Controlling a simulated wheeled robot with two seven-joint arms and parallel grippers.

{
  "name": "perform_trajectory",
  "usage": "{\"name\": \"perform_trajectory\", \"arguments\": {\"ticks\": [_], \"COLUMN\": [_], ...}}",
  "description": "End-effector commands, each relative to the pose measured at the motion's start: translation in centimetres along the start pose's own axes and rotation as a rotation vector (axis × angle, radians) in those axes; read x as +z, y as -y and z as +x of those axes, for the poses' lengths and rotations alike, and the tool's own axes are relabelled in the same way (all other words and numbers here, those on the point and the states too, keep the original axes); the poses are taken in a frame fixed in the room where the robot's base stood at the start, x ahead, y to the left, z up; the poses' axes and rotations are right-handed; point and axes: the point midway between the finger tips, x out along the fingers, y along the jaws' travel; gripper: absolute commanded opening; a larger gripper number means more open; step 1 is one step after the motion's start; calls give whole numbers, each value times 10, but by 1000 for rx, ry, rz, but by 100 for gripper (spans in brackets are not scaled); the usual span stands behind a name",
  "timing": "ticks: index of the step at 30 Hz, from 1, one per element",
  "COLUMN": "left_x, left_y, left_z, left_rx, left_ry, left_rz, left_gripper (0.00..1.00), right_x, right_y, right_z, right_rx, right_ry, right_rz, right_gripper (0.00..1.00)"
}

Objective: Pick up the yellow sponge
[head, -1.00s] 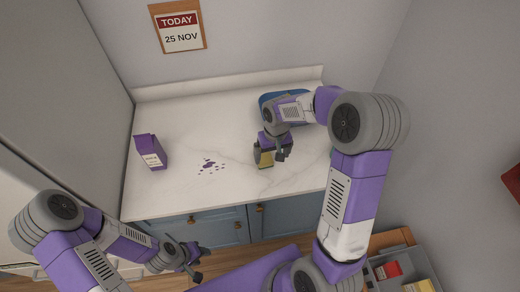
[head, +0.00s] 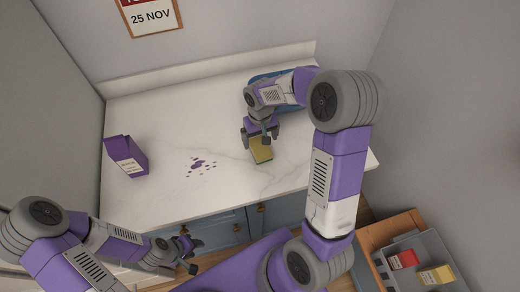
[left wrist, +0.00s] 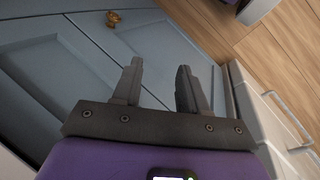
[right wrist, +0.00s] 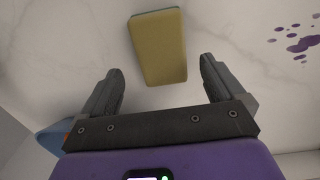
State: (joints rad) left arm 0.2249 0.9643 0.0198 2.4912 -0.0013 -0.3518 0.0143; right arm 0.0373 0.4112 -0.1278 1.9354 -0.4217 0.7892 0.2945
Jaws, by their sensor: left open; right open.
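The yellow sponge (head: 262,153) lies flat on the white marble counter. In the right wrist view the sponge (right wrist: 158,47) is ahead of the fingertips and roughly centred between them, with bare counter around it. My right gripper (head: 259,143) is open and empty, just above and behind the sponge in the head view; it also shows in the right wrist view (right wrist: 158,75). My left gripper (head: 190,254) is open and empty, low in front of the blue cabinet doors; it also shows in the left wrist view (left wrist: 160,75).
A purple carton (head: 126,157) stands at the counter's left. Purple spots (head: 200,164) mark the counter between carton and sponge. A blue object (head: 262,79) is partly hidden behind my right arm. A grey tray (head: 415,265) with a red and a yellow packet is at lower right.

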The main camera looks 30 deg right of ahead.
Motion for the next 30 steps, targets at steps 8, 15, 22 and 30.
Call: {"name": "perform_trajectory", "arguments": {"ticks": [8, 15, 22, 30], "left_x": [0, 0, 0, 0], "left_y": [2, 2, 2, 2], "left_z": [6, 5, 6, 6], "left_rx": [0, 0, 0, 0], "left_ry": [-1, -1, -1, 0], "left_rz": [0, 0, 0, 0], "left_gripper": [43, 43, 43, 43], "right_x": [2, 2, 2, 2], "right_y": [3, 3, 3, 3], "right_z": [40, 44, 44, 43], "right_rx": [0, 0, 0, 0], "right_ry": [3, -1, -1, -1], "right_rz": [-1, -1, -1, -1], "right_gripper": [96, 96, 70, 41]}}
